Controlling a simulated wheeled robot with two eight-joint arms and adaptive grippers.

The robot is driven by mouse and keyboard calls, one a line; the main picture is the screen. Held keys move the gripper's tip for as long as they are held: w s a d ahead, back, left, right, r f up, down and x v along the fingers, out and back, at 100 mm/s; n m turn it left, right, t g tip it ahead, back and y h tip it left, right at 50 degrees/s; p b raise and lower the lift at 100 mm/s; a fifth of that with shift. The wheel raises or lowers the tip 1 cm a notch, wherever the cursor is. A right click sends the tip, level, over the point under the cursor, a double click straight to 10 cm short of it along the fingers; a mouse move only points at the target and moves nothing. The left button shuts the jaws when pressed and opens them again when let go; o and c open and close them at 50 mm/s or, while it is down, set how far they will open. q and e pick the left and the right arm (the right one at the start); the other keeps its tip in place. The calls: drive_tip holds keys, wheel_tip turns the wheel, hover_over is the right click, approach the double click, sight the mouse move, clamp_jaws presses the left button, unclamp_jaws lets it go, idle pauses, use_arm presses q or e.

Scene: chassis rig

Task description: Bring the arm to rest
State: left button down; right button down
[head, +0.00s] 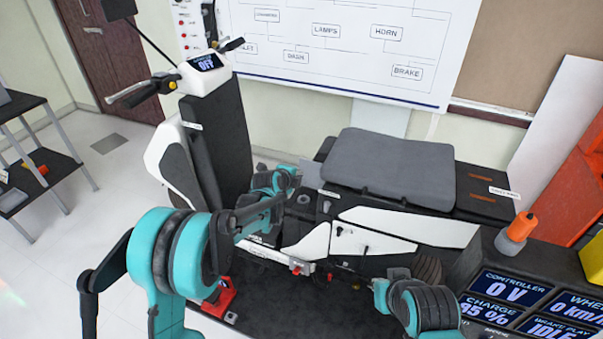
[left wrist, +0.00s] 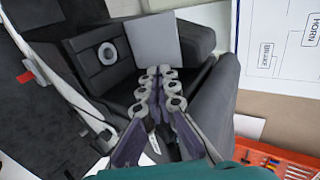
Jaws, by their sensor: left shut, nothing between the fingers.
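My left arm (head: 170,255) reaches in from the left, over the scooter chassis (head: 400,225). Its gripper (head: 303,198) is small and partly hidden in the head view, close to the front edge of the chassis. In the left wrist view the gripper (left wrist: 160,73) has its two fingers together, with nothing held between them. Beyond the fingertips is a dark box-like part with a round grey ring (left wrist: 107,53) and a flat grey panel (left wrist: 153,42). My right arm (head: 425,308) shows at the bottom, right of the middle; I cannot make out its gripper.
A grey seat (head: 388,168) lies on the chassis. The handlebar column (head: 215,125) stands at the left. A display panel (head: 535,305) and an orange-capped bottle (head: 518,228) are at the right. A wiring board (head: 340,45) hangs behind.

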use_arm(q)
drive_tip(key=shift+s+r, duration=0.2)
drive_tip(key=s+a+r+n+g+y, duration=0.1)
drive_tip(key=s+a+r+n, duration=0.4)
drive_tip(key=s, duration=0.4)
drive_tip(key=s+a+r+n+g+y, duration=0.1)
drive_tip(key=s+a+r+n, duration=0.35)
drive_tip(key=s, duration=0.55)
drive_tip(key=s+a+f+n, duration=0.1)
drive_tip(key=s+a+n, duration=0.1)
drive_tip(key=s+n, duration=0.2)
drive_tip(key=s+a+f+n+g+y, duration=0.1)
drive_tip(key=s+a+f+n, duration=0.1)
drive_tip(key=s, duration=0.9)
drive_tip(key=s+a+f+n+y, duration=0.1)
drive_tip(key=s+a+n, duration=0.2)
drive_tip(key=s+n, duration=0.4)
drive_tip(key=shift+s+a+f, duration=0.35)
